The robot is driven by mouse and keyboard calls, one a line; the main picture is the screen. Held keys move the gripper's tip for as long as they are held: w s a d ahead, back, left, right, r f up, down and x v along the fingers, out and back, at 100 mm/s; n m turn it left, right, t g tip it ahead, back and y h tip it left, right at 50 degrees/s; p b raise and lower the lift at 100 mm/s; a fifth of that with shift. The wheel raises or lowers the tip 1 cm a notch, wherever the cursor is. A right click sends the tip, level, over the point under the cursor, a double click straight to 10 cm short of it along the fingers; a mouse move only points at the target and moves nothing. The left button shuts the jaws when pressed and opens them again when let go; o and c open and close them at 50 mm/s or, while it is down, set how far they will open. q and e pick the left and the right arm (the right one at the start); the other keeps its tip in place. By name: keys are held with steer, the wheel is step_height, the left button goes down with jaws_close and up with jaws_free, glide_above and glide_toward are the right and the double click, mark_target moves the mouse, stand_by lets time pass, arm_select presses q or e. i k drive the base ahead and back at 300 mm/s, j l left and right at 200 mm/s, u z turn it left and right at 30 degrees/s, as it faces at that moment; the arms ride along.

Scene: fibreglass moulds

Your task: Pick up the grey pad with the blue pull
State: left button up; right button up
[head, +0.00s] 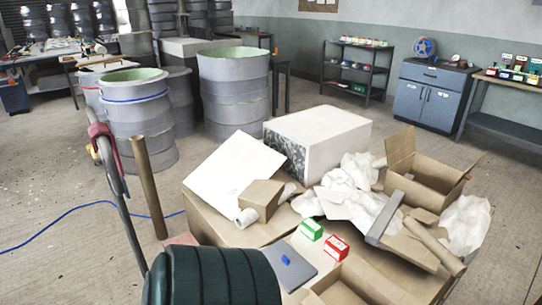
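The grey pad (268,262) lies flat near the front of the cluttered surface, low in the middle of the head view. A small blue pull (285,260) sits on its top. A green and white box (311,229) and a red and white box (335,248) stand just to its right. A dark green ribbed drum (212,278) rises in front, left of the pad. Neither of my grippers is in view, and nothing is seen touching the pad.
Cardboard boxes (425,178), crumpled white paper (352,172), a cardboard tube (433,244) and a grey bar (384,217) crowd the right. A white block (317,138) and white sheet (233,168) lie behind. A brown post (150,188) stands left. Floor is open at far left.

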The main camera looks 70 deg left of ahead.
mark_target(292, 271)
steer(key=u, duration=2.6)
steer(key=k+l, duration=0.1)
steer(key=l, duration=0.2)
steer(key=k+l, duration=0.15)
steer(key=l, duration=0.2)
steer(key=k+l, duration=0.1)
steer(key=l, duration=0.2)
steer(key=i, duration=0.5)
steer(key=k, duration=0.2)
